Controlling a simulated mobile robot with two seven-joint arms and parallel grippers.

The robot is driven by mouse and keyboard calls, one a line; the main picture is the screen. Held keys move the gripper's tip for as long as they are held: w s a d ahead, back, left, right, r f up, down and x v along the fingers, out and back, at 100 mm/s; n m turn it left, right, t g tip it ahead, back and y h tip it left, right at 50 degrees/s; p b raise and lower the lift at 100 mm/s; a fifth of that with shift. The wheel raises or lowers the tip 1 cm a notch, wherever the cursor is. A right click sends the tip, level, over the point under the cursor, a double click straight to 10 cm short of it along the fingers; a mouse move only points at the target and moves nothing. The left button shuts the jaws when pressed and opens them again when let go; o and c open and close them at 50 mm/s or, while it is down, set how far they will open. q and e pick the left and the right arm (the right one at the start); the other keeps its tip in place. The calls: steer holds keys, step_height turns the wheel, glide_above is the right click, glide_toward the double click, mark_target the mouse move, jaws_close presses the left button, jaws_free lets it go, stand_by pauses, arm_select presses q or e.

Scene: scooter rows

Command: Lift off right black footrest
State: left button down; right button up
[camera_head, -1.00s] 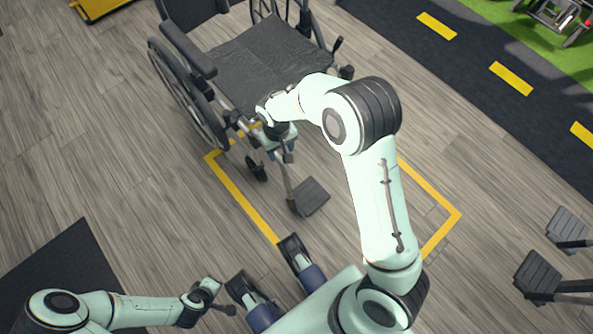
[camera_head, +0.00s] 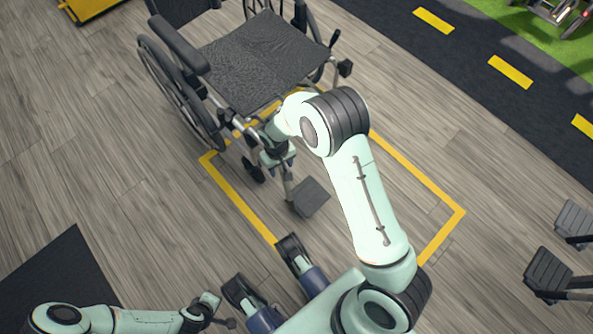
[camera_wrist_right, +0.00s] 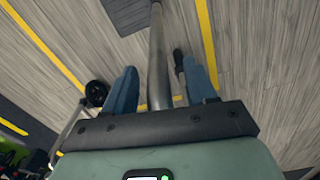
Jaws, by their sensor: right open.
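The black footrest (camera_head: 310,197) hangs at the front of the wheelchair (camera_head: 265,62), its flat plate near the floor on a grey metal tube. My right gripper (camera_head: 282,167) is open at the upper part of this tube. In the right wrist view the tube (camera_wrist_right: 158,45) runs between its two blue fingers (camera_wrist_right: 160,88), with a gap on each side. The dark plate (camera_wrist_right: 128,14) shows at the top there. The tube's upper joint is hidden by my right arm. My left gripper (camera_head: 218,312) is low at the left, away from the chair; its opening is unclear.
A yellow line (camera_head: 240,205) frames the floor around the chair's front. Loose footrests (camera_head: 548,268) lie at the right edge. A small caster wheel (camera_head: 253,169) is left of the right gripper. A dark mat (camera_head: 60,270) lies at lower left. The floor right of the plate is clear.

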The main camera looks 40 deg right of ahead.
steer(key=shift+r, duration=0.1)
steer(key=shift+c, duration=0.3)
jaws_close()
steer(key=shift+d, duration=0.1)
stand_by(0.9)
